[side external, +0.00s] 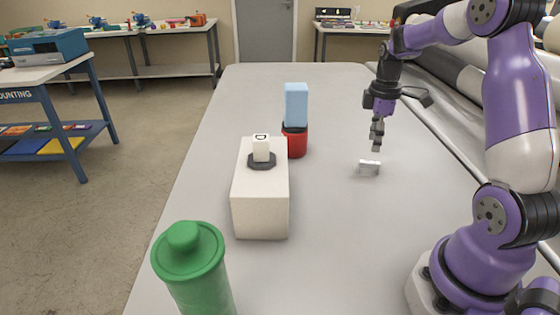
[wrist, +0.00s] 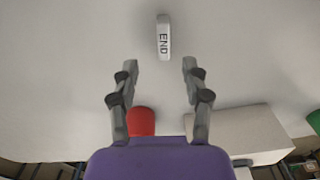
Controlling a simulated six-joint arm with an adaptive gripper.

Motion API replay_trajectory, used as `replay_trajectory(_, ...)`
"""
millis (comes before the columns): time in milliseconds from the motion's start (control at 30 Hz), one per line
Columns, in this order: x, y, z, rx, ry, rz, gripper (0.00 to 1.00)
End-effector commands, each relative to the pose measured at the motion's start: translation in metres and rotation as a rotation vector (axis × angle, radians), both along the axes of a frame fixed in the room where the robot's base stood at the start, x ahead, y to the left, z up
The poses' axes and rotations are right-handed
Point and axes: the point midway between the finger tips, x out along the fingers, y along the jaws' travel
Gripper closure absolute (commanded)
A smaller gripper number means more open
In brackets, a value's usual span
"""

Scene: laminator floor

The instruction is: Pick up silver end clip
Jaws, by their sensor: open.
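The silver end clip (side external: 369,168) is a small pale metallic block lying on the grey table (side external: 330,240).
A white box (side external: 260,212) with a dark-based white piece (side external: 261,150) on top stands left of the clip. Behind it is a red cup (side external: 296,142) with a light blue block (side external: 296,104). Table around the clip is clear.

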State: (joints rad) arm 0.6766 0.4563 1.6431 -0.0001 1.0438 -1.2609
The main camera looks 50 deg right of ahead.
Motion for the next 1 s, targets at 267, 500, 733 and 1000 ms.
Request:
replay_trajectory(267,-0.001,0.002,-0.030,0.002,0.002,-0.001,0.46)
replay_trajectory(500,-0.002,0.005,-0.066,0.001,0.002,-0.002,0.46)
replay_trajectory(733,-0.002,0.004,-0.072,-0.001,-0.001,-0.002,0.46)
replay_trajectory(1000,-0.002,0.004,-0.071,-0.001,-0.002,-0.002,1.00)
